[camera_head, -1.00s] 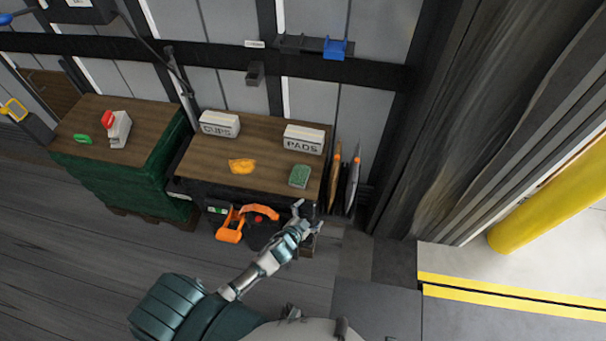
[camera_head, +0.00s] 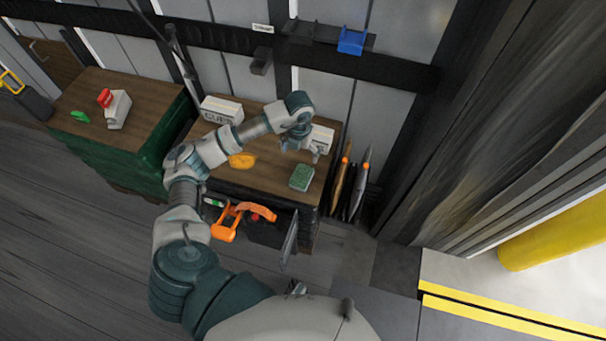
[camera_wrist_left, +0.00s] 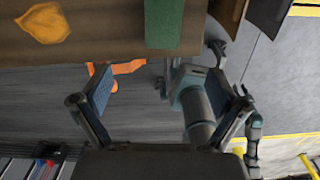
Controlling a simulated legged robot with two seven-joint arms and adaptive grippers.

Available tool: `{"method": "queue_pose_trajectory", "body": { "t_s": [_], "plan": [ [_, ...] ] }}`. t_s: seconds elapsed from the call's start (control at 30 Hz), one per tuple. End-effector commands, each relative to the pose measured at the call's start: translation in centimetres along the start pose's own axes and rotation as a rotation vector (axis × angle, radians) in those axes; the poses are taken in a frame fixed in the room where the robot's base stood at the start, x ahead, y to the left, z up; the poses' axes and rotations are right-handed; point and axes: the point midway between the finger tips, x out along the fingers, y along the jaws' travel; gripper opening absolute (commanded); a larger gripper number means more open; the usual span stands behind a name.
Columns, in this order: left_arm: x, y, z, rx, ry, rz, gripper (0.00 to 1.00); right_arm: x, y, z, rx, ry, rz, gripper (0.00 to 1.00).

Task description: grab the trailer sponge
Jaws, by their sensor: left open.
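The green sponge (camera_head: 302,178) lies on the brown wooden top of the middle bench, near its front right corner. It also shows in the left wrist view (camera_wrist_left: 163,24) at the top edge, partly cut off. My left gripper (camera_head: 301,151) is open and empty above the bench, just behind the sponge in the head view and apart from it. In the left wrist view its two fingers (camera_wrist_left: 162,84) are spread wide, with the sponge beyond the gap between them. My right gripper does not show clearly.
A yellow cloth (camera_head: 242,160) lies left of the sponge. The CUPS box (camera_head: 221,109) and the partly covered PADS box (camera_head: 322,138) stand at the back. An orange tool (camera_head: 225,229) sits below the bench front. Long orange-tipped items (camera_head: 350,185) stand at its right.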

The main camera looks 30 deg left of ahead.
Motion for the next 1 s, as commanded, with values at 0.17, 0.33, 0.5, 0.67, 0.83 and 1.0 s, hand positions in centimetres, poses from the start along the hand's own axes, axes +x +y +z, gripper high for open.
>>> {"method": "queue_pose_trajectory", "body": {
  "t_s": [0.17, 0.33, 0.5, 0.67, 0.83, 1.0],
  "plan": [
    [4.5, -0.5, -0.2, 0.001, 0.007, 0.000, 0.97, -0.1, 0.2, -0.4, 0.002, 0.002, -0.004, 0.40],
    [8.1, -0.9, -0.3, 0.004, 0.005, 0.002, 0.97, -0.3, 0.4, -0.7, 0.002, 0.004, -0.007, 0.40],
    [10.1, -0.8, -0.2, 0.004, 0.003, -0.001, 0.97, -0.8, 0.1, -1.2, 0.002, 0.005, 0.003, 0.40],
    [11.0, -0.4, -0.4, 0.005, 0.003, -0.005, 0.97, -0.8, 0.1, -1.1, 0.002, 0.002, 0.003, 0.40],
    [13.3, -0.2, -1.2, 0.004, 0.007, -0.005, 0.97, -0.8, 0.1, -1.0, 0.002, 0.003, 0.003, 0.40],
    [15.5, -0.4, -1.3, 0.004, 0.004, -0.004, 0.97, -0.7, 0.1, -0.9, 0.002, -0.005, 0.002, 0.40]
  ]
}}
